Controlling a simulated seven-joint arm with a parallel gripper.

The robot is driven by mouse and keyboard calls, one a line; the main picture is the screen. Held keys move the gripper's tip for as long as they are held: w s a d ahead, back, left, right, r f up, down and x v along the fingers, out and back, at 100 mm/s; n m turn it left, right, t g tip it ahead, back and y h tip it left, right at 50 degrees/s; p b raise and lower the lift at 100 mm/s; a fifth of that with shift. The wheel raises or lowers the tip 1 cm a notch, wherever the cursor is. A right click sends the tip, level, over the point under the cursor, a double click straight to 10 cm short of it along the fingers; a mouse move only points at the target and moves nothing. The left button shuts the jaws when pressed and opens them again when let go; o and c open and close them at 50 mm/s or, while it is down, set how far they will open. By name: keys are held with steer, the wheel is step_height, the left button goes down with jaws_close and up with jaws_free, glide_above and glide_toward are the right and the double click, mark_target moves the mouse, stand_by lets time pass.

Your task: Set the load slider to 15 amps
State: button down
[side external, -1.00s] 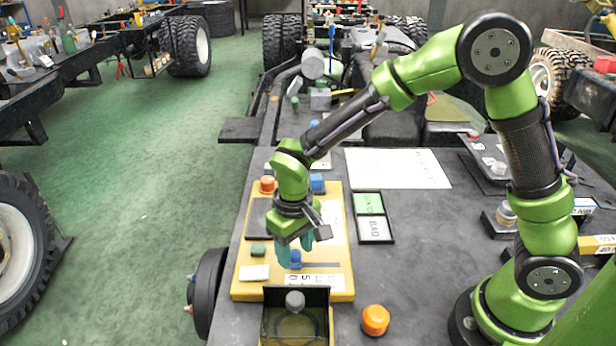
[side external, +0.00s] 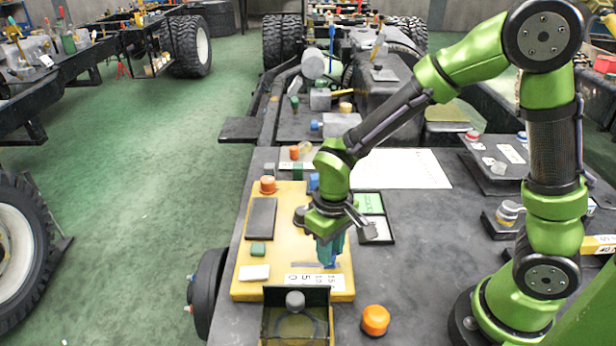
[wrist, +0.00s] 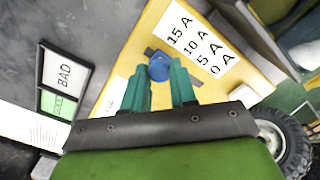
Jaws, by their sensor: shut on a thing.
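The load slider is a blue knob (wrist: 160,67) in a dark slot (wrist: 190,78) on a yellow panel (side external: 285,218). A white scale strip (wrist: 200,46) beside the slot reads 15 A, 10 A, 5 A and 0 A. My gripper (wrist: 160,78) is shut on the blue knob, with a teal finger on each side. The knob sits towards the 15 A end of the slot; its exact alignment with the mark is unclear. In the side view my gripper (side external: 328,258) is low over the panel's right part, and its fingers mostly hide the knob.
GOOD and BAD trays (side external: 376,229) lie right of my gripper.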

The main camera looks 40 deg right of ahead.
mark_target(335, 253)
steer(key=shift+s+d, duration=0.4)
steer(key=shift+d, duration=0.05)
steer(key=c, duration=0.9)
jaws_free()
step_height(335, 253, up, 17)
steer(key=shift+w, duration=0.1)
steer(key=s+d+r+m+t+y, duration=0.2)
steer(key=s+d+m+t, duration=0.2)
steer(key=s+d+t, duration=0.2)
steer(key=shift+s+d+t, duration=0.15)
steer(key=shift+s+t, duration=0.45)
steer(key=shift+s, duration=0.1)
